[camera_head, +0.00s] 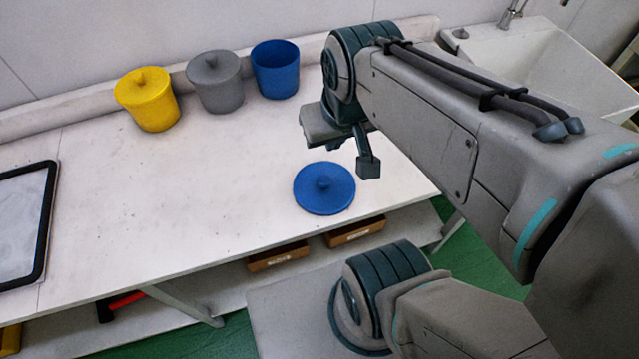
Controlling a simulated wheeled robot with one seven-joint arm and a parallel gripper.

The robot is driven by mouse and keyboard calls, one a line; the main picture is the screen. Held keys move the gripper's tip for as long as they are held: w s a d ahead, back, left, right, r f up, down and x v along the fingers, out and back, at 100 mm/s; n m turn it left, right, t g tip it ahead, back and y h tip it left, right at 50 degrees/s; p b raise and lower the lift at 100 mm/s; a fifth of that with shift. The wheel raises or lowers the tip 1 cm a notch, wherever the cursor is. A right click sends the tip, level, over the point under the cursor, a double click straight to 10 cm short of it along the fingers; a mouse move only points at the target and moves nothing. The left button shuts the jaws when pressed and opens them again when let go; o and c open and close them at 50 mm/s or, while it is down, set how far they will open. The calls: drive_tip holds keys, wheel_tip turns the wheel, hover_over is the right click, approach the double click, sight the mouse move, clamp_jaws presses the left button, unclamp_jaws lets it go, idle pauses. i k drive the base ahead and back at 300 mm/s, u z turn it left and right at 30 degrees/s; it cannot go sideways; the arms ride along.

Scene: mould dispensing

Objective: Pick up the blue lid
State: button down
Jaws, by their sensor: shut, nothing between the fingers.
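The blue lid (325,189) is a flat round disc with a small knob in its middle. It lies on the white table near the front edge, right of the middle. My gripper (368,167) is above the table, up and to the right of the lid in the picture, apart from its knob. Its fingers are shut with nothing between them. My wrist partly hides the fingers. The open blue pot (275,75) stands without a lid at the back of the table.
A grey lidded pot (215,85) and a yellow lidded pot (147,102) stand left of the blue pot. A black-rimmed tray (48,215) lies at the far left. A sink (545,65) is at the back right. The table's middle is clear.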

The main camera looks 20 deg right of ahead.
sight(323, 189)
drive_tip(key=k, duration=1.3)
drive_tip(key=z, duration=0.75)
drive_tip(key=i, duration=1.3)
drive_tip(key=u, duration=0.3)
